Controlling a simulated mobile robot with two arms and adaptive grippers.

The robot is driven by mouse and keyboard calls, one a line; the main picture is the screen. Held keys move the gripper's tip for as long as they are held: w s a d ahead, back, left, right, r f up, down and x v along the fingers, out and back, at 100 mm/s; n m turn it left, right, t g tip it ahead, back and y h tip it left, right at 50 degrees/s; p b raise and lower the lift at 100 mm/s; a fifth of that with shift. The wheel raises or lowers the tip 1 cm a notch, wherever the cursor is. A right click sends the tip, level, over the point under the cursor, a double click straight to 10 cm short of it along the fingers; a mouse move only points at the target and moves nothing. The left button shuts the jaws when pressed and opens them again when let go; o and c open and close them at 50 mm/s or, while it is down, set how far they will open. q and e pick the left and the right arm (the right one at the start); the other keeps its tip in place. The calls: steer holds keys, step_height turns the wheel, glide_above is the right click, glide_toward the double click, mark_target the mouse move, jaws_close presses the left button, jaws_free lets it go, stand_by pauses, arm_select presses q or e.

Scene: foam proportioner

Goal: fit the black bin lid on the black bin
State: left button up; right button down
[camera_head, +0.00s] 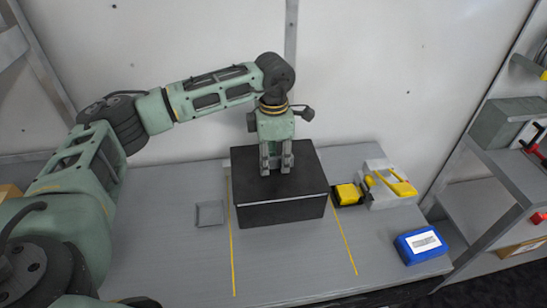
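The black bin (285,214) stands on the grey table, between two yellow lines. The black bin lid (305,180) appears as a flat dark top over it, with a thin pale edge along the front. From this angle I cannot tell if the lid is fully seated. My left gripper (277,168) points down at the rear middle of the lid, its two fingers apart and their tips at or very near its surface. Whether a handle is between the fingers is not clear. My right gripper is not in view.
A small grey tray (209,214) lies left of the bin. To the right are a yellow-and-black item (347,194), a pale holder with yellow tools (390,186) and a blue box (421,246). A grey shelf (508,170) stands at far right. The table front is clear.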

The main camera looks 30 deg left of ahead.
mark_target(274, 158)
arm_select(q)
steer(key=shift+r, duration=0.25)
steer(key=shift+r+p, duration=0.45)
steer(key=shift+p, duration=0.2)
step_height(274, 158, up, 12)
steer(key=b, duration=0.4)
